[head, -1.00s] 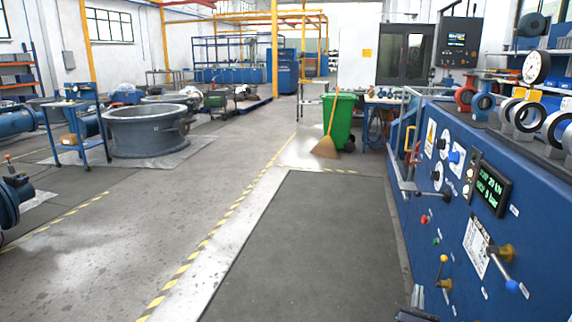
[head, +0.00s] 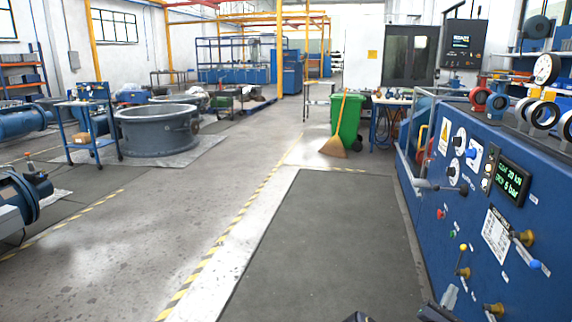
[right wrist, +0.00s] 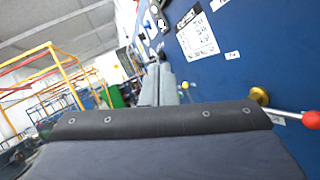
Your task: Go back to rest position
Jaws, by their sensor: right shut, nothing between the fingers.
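My right gripper (head: 449,297) shows at the bottom edge of the head view, in front of the blue test bench (head: 405,205). In the right wrist view its two grey fingers (right wrist: 158,85) are together with nothing between them. They point along the bench's panel and seem clear of it. My left gripper is not in view.
The bench front carries a yellow-knobbed lever (head: 463,261), a blue-tipped handle (head: 526,251) and a display (head: 512,181). A red-tipped lever (right wrist: 309,119) is close at the right in the wrist view. A green bin (head: 348,117) stands ahead. The dark floor mat (head: 310,240) is clear.

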